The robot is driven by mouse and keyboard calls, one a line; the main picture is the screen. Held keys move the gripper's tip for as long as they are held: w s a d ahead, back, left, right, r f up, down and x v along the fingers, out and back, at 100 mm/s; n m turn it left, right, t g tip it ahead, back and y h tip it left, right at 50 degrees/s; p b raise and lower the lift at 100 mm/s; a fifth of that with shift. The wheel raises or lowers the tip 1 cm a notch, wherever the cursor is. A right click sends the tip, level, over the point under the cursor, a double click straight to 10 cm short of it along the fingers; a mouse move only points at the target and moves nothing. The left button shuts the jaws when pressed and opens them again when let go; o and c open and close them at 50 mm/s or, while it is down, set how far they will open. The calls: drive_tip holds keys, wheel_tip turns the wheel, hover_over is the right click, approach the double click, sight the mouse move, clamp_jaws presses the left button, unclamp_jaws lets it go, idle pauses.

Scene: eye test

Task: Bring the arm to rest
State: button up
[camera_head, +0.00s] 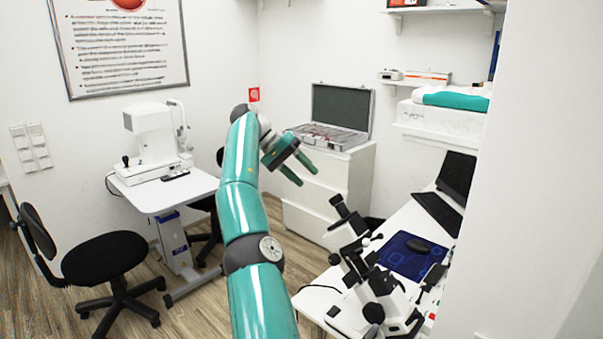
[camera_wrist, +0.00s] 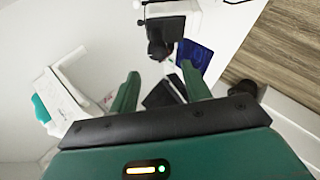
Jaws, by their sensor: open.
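My arm (camera_head: 243,190) rises from the bottom middle of the head view and bends over to the right at its top. My gripper (camera_head: 307,171) hangs from it in mid-air, in front of the white drawer cabinet (camera_head: 310,205). Its two green fingers are apart with nothing between them. In the wrist view my gripper (camera_wrist: 163,88) also shows open and empty, with the white desk and a dark laptop far behind the fingers.
A white desk at right holds a microscope-like device (camera_head: 368,275), a blue mat (camera_head: 395,262) and a laptop (camera_head: 455,180). An open case (camera_head: 330,136) lies on the cabinet. At left are an instrument table (camera_head: 160,196) and a black chair (camera_head: 103,258). A white wall (camera_head: 540,170) is close at right.

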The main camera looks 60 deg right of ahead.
idle(0.4)
wheel_tip(320, 180, up, 3)
drive_tip(key=s+a+t, duration=0.2)
drive_tip(key=s+t, duration=0.1)
drive_tip(key=w+a+f+n+t+y, duration=0.15)
drive_tip(key=a+n+t, duration=0.3)
drive_tip(key=a, duration=0.95)
drive_tip(key=a+f+n+t+y, duration=0.15)
drive_tip(key=a+n+t, duration=0.3)
drive_tip(key=a, duration=0.85)
drive_tip(key=s+a+f+n, duration=0.2)
drive_tip(key=s+a+f, duration=0.1)
drive_tip(key=a, duration=0.5)
drive_tip(key=s+a+f+n+t, duration=0.1)
drive_tip(key=s+a+f+n, duration=0.1)
drive_tip(key=a, duration=0.6)
drive_tip(key=s+a+f+n+t, duration=0.1)
drive_tip(key=s+a+f+n, duration=0.2)
drive_tip(key=a+f, duration=0.3)
drive_tip(key=shift+s+a+f+y, duration=0.35)
drive_tip(key=shift+s+a, duration=0.5)
drive_tip(key=shift+a, duration=0.3)
